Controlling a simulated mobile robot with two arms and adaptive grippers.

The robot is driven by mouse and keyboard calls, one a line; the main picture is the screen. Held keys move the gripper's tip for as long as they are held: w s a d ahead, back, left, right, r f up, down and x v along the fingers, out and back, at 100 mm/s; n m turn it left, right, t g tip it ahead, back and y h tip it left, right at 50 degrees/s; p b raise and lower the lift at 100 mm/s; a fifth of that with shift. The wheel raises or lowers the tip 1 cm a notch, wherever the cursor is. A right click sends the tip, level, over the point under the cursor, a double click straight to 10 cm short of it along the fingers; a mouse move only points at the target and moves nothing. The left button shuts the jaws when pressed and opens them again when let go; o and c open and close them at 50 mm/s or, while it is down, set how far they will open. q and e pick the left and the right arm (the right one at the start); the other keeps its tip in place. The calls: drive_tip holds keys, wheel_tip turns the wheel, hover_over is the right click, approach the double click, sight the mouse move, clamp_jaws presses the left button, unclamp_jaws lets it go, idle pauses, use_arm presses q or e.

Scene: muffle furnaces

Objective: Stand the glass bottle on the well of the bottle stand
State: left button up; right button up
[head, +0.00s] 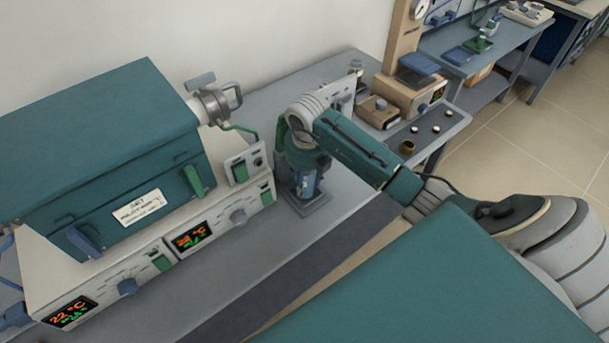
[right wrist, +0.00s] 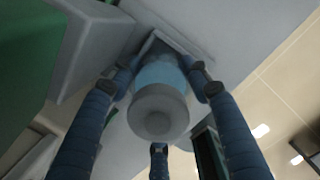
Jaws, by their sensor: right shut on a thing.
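My right gripper (head: 306,178) is shut on the glass bottle (head: 308,184), which is pale blue and mostly hidden behind the fingers in the head view. In the right wrist view the fingers (right wrist: 162,80) close around the bottle from both sides, with its grey cap (right wrist: 158,112) towards the camera and its blue body (right wrist: 160,73) beyond. The bottle looks about upright. The grey bottle stand (head: 307,207) is directly below it on the bench. Its square edge shows past the bottle (right wrist: 178,42). I cannot tell whether the bottle's base touches the well. My left gripper is not in view.
A teal muffle furnace (head: 110,140) on a white control base (head: 215,222) stands close left of the gripper. A white panel (head: 343,103) and a beige instrument (head: 410,92) stand behind my arm. The grey bench (head: 262,255) in front of the stand is clear.

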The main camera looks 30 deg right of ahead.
drive_tip(key=shift+r, duration=0.1)
drive_tip(key=o, duration=1.4)
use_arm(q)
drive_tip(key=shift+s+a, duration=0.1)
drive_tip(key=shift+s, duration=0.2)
use_arm(e)
drive_tip(key=shift+o, duration=0.6)
drive_tip(key=r, duration=0.7)
drive_tip(key=shift+s+a+r, duration=0.2)
drive_tip(key=shift+s, duration=0.2)
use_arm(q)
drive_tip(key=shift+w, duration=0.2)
